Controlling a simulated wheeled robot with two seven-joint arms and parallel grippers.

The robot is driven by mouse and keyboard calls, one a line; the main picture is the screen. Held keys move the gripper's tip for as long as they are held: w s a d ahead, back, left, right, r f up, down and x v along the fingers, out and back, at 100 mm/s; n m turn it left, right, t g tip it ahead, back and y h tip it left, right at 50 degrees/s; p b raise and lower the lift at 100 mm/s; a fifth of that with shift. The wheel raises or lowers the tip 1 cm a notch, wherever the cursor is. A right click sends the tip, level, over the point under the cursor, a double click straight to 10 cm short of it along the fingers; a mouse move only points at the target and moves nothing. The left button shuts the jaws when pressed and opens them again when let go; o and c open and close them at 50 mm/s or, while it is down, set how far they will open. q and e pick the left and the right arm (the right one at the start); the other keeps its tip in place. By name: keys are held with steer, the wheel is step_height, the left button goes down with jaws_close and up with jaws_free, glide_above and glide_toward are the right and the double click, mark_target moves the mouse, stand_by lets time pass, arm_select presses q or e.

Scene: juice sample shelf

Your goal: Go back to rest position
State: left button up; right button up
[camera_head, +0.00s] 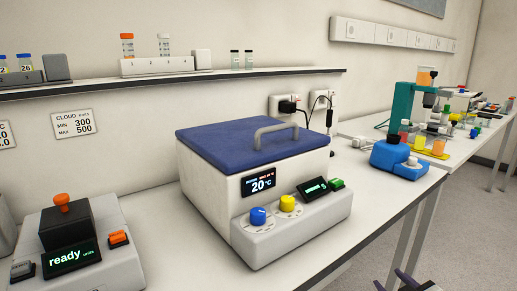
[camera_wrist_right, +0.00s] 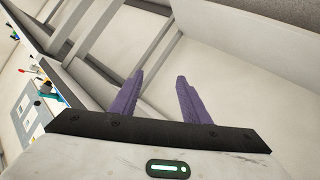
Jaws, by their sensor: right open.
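My right gripper (camera_head: 393,279) shows only by its purple fingertips at the bottom edge of the head view, low in front of the bench. In the right wrist view the gripper (camera_wrist_right: 160,77) has its two purple fingers apart, with nothing between them. Beyond the fingers are pale floor and table legs. My left gripper is in neither view.
A white water bath (camera_head: 235,210) with a blue lid stands on the bench (camera_head: 185,265). A device reading "ready" (camera_head: 75,245) stands at left. A shelf (camera_head: 215,75) holds small racks and vials. A blue device (camera_head: 395,158) and coloured containers stand farther right. Floor (camera_head: 455,240) is open at right.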

steer(key=s+a+f+g+y, duration=0.2)
steer(key=s+a+f, duration=0.4)
steer(key=s+a, duration=0.25)
steer(key=s+a+f+g+y, duration=0.1)
steer(key=s+a+f, duration=0.6)
steer(key=s, duration=0.3)
arm_select(q)
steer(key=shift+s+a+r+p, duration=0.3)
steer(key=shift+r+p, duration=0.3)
steer(key=shift+p, duration=0.65)
arm_select(e)
steer(key=s+a+m, duration=0.1)
steer(key=s+a, duration=0.2)
steer(key=s, duration=0.3)
steer(key=s+a+m+g+y, duration=0.1)
steer(key=s+a, duration=0.2)
steer(key=s, duration=0.3)
steer(key=shift+s+a+g, duration=0.25)
steer(key=shift+g, duration=0.05)
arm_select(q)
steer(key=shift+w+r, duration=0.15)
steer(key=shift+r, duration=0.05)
arm_select(e)
steer(key=shift+r, duration=0.1)
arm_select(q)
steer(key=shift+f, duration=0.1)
arm_select(e)
steer(key=shift+c, duration=0.4)
